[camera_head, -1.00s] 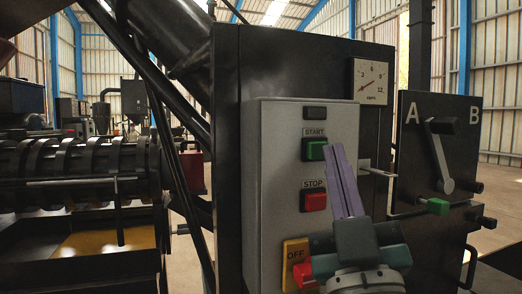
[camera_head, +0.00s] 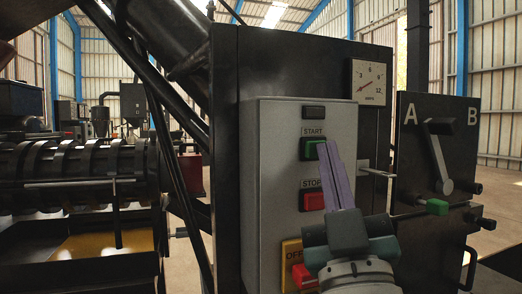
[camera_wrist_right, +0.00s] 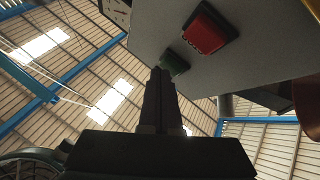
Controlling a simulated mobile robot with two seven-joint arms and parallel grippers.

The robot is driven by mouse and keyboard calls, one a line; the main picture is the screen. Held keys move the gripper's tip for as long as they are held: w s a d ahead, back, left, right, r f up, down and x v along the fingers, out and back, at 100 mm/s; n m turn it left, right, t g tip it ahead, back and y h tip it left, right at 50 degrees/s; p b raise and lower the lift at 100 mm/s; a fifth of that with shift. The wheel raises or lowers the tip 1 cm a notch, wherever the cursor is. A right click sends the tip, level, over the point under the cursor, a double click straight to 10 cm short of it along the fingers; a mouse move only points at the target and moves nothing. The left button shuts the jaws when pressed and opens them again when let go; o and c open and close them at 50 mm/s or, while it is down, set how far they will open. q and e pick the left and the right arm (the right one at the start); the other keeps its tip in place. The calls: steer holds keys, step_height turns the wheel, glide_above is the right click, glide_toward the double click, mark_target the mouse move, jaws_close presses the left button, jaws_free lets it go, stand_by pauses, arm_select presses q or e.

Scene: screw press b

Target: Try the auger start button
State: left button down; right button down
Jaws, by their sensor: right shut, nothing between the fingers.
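The green START button (camera_head: 308,149) sits on the front of the grey control box (camera_head: 273,180), with a label above it. My right gripper (camera_head: 326,144) is shut and empty, its purple fingers pointing up. Its tips overlap the right edge of the START button in the head view. In the right wrist view the fingertips (camera_wrist_right: 160,71) lie right beside the green button (camera_wrist_right: 174,63); whether they touch it I cannot tell. The red STOP button (camera_head: 312,201) is below and also shows in the wrist view (camera_wrist_right: 208,31). My left gripper is not in view.
A dark lamp (camera_head: 314,112) sits above START. A yellow OFF plate (camera_head: 290,252) with a red handle is low on the box, partly behind my gripper. A gauge (camera_head: 369,82) and an A/B lever (camera_head: 437,160) are to the right. The auger (camera_head: 80,175) is at left.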

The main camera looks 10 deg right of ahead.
steer(key=shift+w, duration=0.2)
steer(key=shift+s, duration=0.1)
stand_by(0.4)
steer(key=shift+s+p, duration=0.55)
steer(key=shift+s, duration=0.2)
steer(key=shift+s, duration=0.1)
steer(key=s+p, duration=0.1)
steer(key=s, duration=0.1)
steer(key=s+p, duration=0.1)
steer(key=s, duration=0.2)
steer(key=shift+d+p, duration=0.2)
steer(key=shift+p, duration=0.2)
steer(key=shift+w, duration=0.1)
